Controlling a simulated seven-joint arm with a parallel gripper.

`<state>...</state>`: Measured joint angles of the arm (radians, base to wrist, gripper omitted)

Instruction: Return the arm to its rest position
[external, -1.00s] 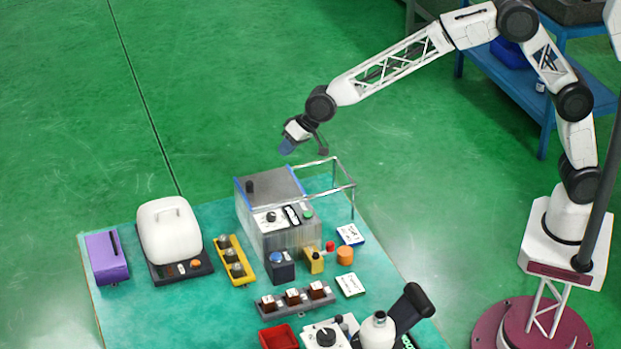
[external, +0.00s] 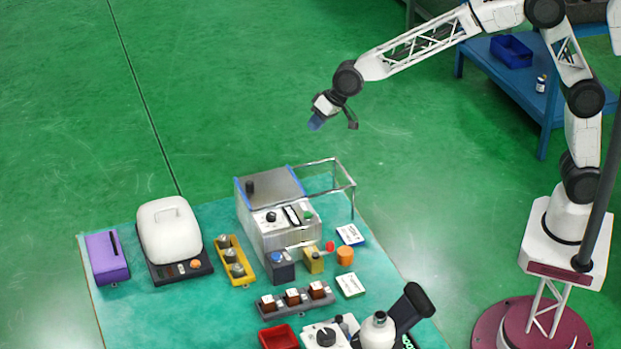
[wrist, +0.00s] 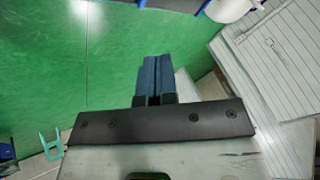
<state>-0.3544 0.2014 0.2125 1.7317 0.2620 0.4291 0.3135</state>
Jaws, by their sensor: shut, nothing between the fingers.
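My gripper (external: 316,123) is in the air above and behind the green work mat, up and to the right of the metal machine box (external: 278,222) in the external view. Its blue fingers are shut with nothing between them. In the wrist view the two blue fingers (wrist: 156,78) lie side by side over the green floor. My arm stretches from its base at the right over to the gripper, touching nothing.
The green mat (external: 215,310) holds a white-lidded device (external: 170,232), a purple box (external: 106,258), a yellow holder (external: 236,262) and a red tray (external: 279,337). A metal rail frame rises beside the machine box. A blue bench (external: 505,78) stands behind my arm. The floor between is clear.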

